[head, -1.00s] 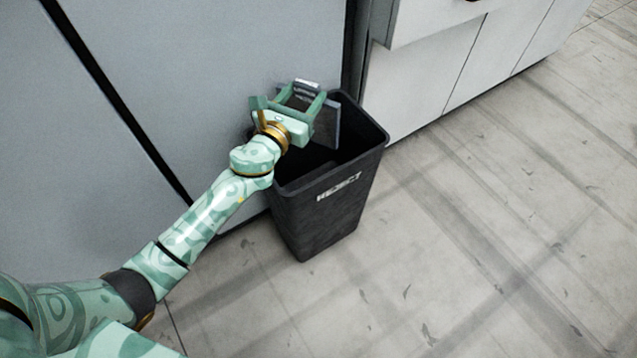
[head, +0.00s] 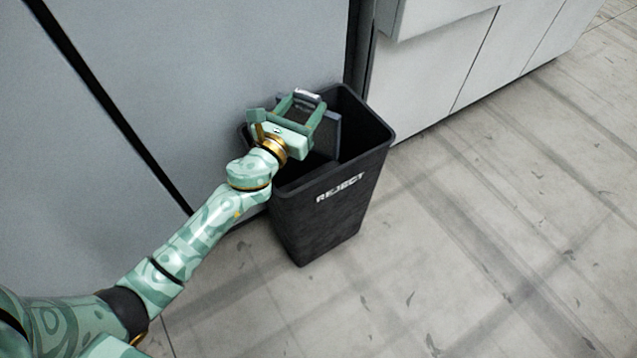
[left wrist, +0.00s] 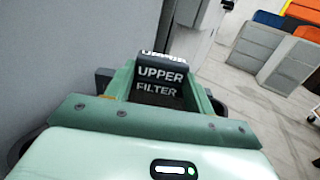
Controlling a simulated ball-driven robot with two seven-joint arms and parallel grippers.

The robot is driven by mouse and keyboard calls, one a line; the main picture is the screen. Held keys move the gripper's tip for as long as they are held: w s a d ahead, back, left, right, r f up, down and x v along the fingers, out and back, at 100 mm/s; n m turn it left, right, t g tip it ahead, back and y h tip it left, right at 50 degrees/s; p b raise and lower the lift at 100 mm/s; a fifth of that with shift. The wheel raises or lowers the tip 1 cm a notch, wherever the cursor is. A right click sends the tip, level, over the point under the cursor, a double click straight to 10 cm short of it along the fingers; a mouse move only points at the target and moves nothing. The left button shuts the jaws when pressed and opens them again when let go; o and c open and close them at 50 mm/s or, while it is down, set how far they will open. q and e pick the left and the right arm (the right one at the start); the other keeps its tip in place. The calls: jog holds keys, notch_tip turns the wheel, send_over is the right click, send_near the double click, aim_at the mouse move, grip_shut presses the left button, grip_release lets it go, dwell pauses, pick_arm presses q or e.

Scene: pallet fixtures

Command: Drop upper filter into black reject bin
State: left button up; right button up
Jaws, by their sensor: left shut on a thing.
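The black reject bin (head: 335,215) stands upright on the floor against the grey panel, with "REJECT" on its front. My left gripper (head: 308,99) is over the bin's opening, shut on the dark grey upper filter (head: 328,135). The filter hangs down at the mouth of the bin, its lower part inside the rim; I cannot tell whether it touches the bin. In the left wrist view the filter's label "UPPER FILTER" (left wrist: 161,82) shows between the green fingers (left wrist: 160,70). My right gripper is not in view.
A tall grey panel (head: 210,60) rises right behind the bin. White cabinets (head: 440,70) stand to its right. The floor (head: 480,220) in front and to the right is clear. Grey and orange bins (left wrist: 275,50) show far off in the left wrist view.

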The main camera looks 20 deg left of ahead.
pick_arm(q)
jog(key=shift+f, duration=0.1)
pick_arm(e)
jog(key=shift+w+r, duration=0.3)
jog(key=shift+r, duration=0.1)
pick_arm(q)
jog(key=o, duration=1.3)
jog(key=shift+s, duration=0.1)
jog(key=shift+s+a, duration=0.1)
jog(key=shift+s, duration=0.25)
jog(key=shift+s+a+f+b, duration=0.1)
jog(key=shift+s+a+b, duration=0.25)
jog(key=shift+s, duration=2.2)
jog(key=shift+s+a+f+b, duration=0.15)
jog(key=shift+s+a+b, duration=0.2)
jog(key=shift+s, duration=2.2)
jog(key=shift+s+a+f+b, duration=0.1)
jog(key=shift+s+a+b, duration=0.2)
jog(key=shift+s, duration=2.25)
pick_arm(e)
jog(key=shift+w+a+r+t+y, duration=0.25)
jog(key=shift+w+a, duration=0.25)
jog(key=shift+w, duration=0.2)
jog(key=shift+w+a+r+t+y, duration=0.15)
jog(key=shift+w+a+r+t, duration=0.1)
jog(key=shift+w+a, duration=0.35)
